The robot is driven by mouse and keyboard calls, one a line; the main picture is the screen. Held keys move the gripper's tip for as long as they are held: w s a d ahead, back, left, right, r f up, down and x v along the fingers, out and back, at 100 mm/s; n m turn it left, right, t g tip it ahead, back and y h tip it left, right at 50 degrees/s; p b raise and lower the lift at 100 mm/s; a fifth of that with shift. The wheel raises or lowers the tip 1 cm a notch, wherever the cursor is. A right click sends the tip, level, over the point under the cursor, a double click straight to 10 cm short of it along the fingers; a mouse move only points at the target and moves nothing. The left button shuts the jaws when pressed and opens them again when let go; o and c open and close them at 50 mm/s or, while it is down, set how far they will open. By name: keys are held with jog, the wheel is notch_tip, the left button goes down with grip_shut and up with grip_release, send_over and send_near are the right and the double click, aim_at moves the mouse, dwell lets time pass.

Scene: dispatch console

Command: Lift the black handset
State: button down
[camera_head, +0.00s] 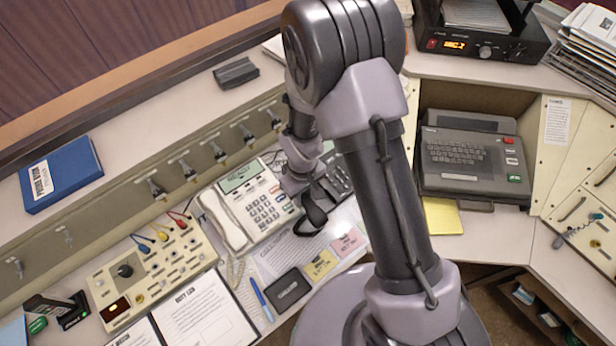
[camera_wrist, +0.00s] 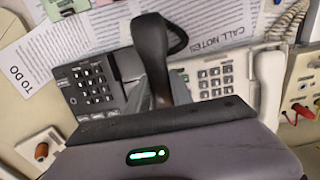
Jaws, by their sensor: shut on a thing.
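The black handset (camera_head: 311,218) is held by my gripper (camera_head: 312,194) in the head view, tilted, its lower end over the papers. In the wrist view the handset (camera_wrist: 150,45) stands large and close to the camera, between the jaws of my gripper (camera_wrist: 156,82), which are shut on it. It looks clear of its black keypad base (camera_wrist: 88,88), which also shows beside my gripper in the head view (camera_head: 338,178). My wrist and arm hide part of the handset and the base. How high the handset is above the desk is hard to tell.
A cream desk phone (camera_head: 258,205) with its own handset (camera_head: 224,220) stands left of my gripper. Papers, sticky notes (camera_head: 320,265) and a black box (camera_head: 287,290) lie in front. A cream control panel (camera_head: 152,272) is at left. A grey typewriter-like terminal (camera_head: 470,165) stands right of my arm.

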jog(key=s+a+r+p, duration=0.2)
jog(key=s+r+p, duration=0.2)
jog(key=s, duration=0.4)
jog(key=shift+a+r, duration=0.2)
jog(key=shift+r, duration=0.7)
